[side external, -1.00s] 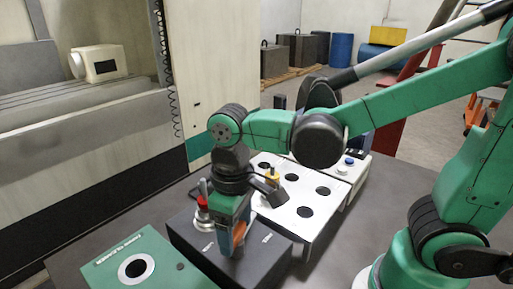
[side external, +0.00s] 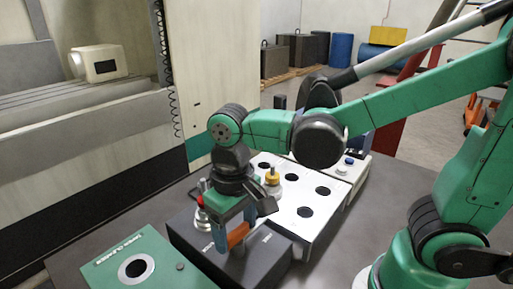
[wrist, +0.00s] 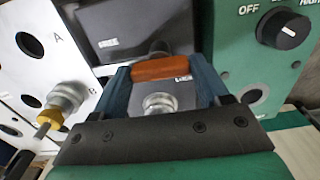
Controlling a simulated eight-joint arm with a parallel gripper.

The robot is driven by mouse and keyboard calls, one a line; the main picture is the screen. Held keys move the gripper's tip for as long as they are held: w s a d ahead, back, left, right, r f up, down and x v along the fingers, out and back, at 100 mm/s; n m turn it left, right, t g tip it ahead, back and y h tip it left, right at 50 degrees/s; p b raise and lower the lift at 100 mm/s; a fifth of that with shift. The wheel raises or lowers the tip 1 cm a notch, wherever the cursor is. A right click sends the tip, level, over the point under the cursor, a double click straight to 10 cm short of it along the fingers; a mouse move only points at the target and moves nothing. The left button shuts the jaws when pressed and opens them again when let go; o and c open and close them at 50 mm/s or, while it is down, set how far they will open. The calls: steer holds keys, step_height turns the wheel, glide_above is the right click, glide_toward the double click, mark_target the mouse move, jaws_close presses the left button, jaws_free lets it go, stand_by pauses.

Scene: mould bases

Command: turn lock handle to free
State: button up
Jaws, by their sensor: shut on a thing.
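The lock handle is an orange bar (side external: 238,235) on top of a dark box (side external: 262,262). My gripper (side external: 236,237) points down over the box, its blue fingers closed on the bar's two ends. Small white markings on the box top are also too small to read in the side view. The handle's pivot is hidden.
A metal piece with a red top (side external: 201,203) stands on the box close behind my gripper. A white plate with holes (side external: 291,208) carries a yellow-topped metal piece (side external: 272,178). A green panel (side external: 165,264) with a round hole lies to the left.

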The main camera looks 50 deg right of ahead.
mark_target(236, 230)
steer(key=o, duration=1.3)
steer(key=shift+r, duration=0.15)
steer(key=shift+r, duration=2.7)
steer(key=shift+f, duration=2.85)
steer(key=shift+n, duration=0.4)
